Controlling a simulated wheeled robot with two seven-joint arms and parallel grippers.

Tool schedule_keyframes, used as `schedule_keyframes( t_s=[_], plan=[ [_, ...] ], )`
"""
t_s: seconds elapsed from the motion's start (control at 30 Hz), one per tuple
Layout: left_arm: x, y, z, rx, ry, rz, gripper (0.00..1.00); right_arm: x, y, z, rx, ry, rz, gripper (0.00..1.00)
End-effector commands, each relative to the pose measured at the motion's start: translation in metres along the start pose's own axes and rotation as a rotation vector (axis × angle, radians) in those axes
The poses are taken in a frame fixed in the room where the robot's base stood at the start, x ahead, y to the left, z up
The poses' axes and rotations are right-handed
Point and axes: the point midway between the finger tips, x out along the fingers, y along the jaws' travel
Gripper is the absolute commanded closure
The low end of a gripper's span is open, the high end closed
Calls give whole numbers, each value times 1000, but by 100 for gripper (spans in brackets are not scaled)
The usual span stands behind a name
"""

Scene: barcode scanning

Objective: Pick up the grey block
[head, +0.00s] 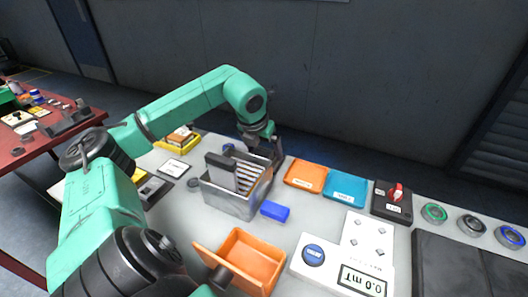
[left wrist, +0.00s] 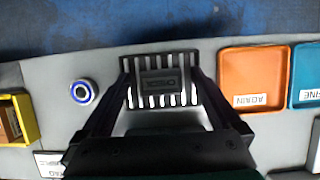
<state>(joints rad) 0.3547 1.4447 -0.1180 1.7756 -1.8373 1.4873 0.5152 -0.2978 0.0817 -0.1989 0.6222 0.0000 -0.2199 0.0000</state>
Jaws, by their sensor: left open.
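The grey block (head: 221,172) stands tilted in a metal bin with a slatted inside (head: 234,203) in the middle of the table. In the left wrist view the grey block (left wrist: 158,84) lies over the black and white slats, between my fingers. My left gripper (head: 264,150) is open at the back of the bin, pointing down. In the left wrist view its two fingers (left wrist: 160,68) stand apart on either side of the block, with gaps visible. Whether the fingers are level with the block cannot be told. My right gripper is not seen.
A blue block (head: 275,211) lies right of the bin. An orange bin (head: 240,262) is in front. Orange (head: 305,175) and blue (head: 345,188) trays and a red-knobbed switch box (head: 392,201) stand to the right. A yellow tray (head: 179,140) is at the back left.

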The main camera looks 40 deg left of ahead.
Motion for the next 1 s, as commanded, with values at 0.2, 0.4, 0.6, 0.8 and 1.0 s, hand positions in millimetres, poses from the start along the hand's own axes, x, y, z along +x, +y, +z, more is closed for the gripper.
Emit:
schedule_keyframes(
  t_s=[0.2,0.4,0.6,0.8,1.0],
  plan=[
    [0,0,0,0,0,0,41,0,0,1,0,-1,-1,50],
    [-1,0,0,0,-1,0,99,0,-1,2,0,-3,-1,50],
    [-2,0,1,0,-1,0,99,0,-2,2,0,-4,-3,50],
    [-24,0,11,-1,-7,-3,99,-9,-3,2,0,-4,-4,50],
    [-95,-2,41,-1,-11,-8,99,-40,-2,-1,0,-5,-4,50]
  ],
)
